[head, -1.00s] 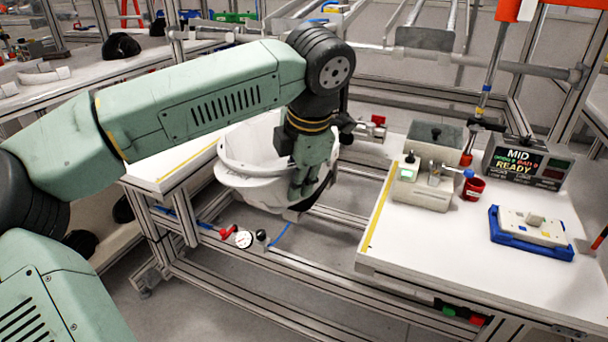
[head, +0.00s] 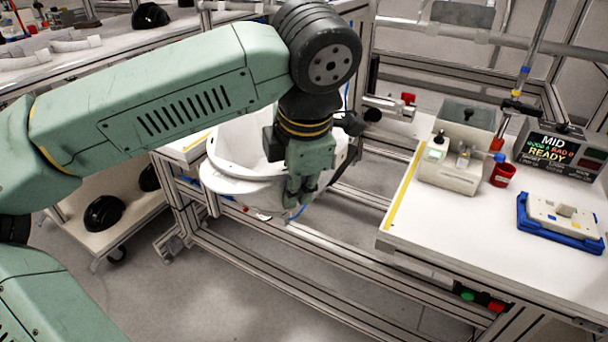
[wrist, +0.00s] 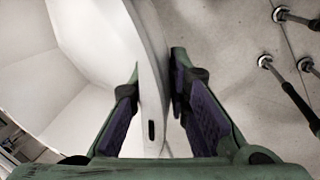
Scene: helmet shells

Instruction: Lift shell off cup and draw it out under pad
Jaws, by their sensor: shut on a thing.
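The white helmet shell (head: 228,172) hangs in the middle of the head view, open side up, in the gap between two white worktops. My gripper (head: 299,200) points down at its near right rim. In the wrist view, my gripper (wrist: 155,95) has one purple-padded finger on each side of the shell wall (wrist: 150,60), and is shut on it. A dark slot shows in the wall near the fingers. The cup and the pad cannot be made out; the shell and my arm hide what is behind and under them.
The right worktop (head: 420,230) carries a grey-beige fixture (head: 453,150), a red cup-like holder (head: 502,175), a blue tray (head: 530,228) and a display reading MID READY (head: 560,148). Aluminium frame rails (head: 300,270) run below the shell. A cart with black shells (head: 104,212) stands left.

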